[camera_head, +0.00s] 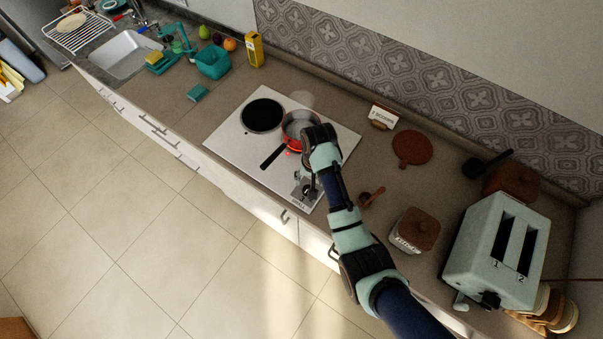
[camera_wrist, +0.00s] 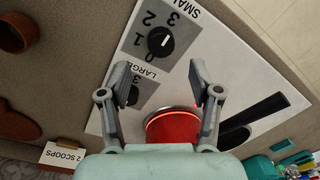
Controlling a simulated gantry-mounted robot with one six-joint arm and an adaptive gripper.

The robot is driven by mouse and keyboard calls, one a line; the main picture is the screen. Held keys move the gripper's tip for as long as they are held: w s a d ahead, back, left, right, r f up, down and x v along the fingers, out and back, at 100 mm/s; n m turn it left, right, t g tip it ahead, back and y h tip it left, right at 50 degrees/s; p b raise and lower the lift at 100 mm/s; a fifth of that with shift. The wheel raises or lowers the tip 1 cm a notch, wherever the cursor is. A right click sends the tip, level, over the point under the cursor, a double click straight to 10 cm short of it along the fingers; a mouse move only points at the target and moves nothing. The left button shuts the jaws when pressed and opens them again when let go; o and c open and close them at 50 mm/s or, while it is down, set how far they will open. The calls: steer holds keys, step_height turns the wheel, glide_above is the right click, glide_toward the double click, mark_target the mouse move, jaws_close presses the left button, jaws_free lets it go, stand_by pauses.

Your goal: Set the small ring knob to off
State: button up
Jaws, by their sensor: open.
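The small ring knob (camera_wrist: 160,41) is a round black knob on a grey panel marked 0 to 3, beside the word SMALL, in the wrist view. A light mark shows on its face, but I cannot tell surely which number it points to. My gripper (camera_wrist: 158,68) is open and empty, its fingertips apart and short of this knob in the picture. The large ring knob (camera_wrist: 132,95) is partly hidden by the left finger. In the head view my gripper (camera_head: 306,188) is over the hob's front corner and hides much of the knobs.
A pot (camera_head: 297,124) with a black handle (camera_head: 272,158) stands on a red-glowing ring of the white hob (camera_head: 228,136). The other ring (camera_head: 262,115) is dark and bare. A wooden scoop (camera_head: 370,197), a jar (camera_head: 416,230) and a toaster (camera_head: 497,250) stand to the right.

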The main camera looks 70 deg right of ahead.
mark_target(308, 187)
steer(key=f, duration=0.6)
steer(key=shift+w+a+f+b, duration=0.1)
steer(key=shift+w+f+b, duration=0.1)
steer(key=shift+b, duration=0.2)
steer(key=shift+r, duration=0.1)
steer(key=shift+c, duration=0.2)
steer(key=c, duration=1.1)
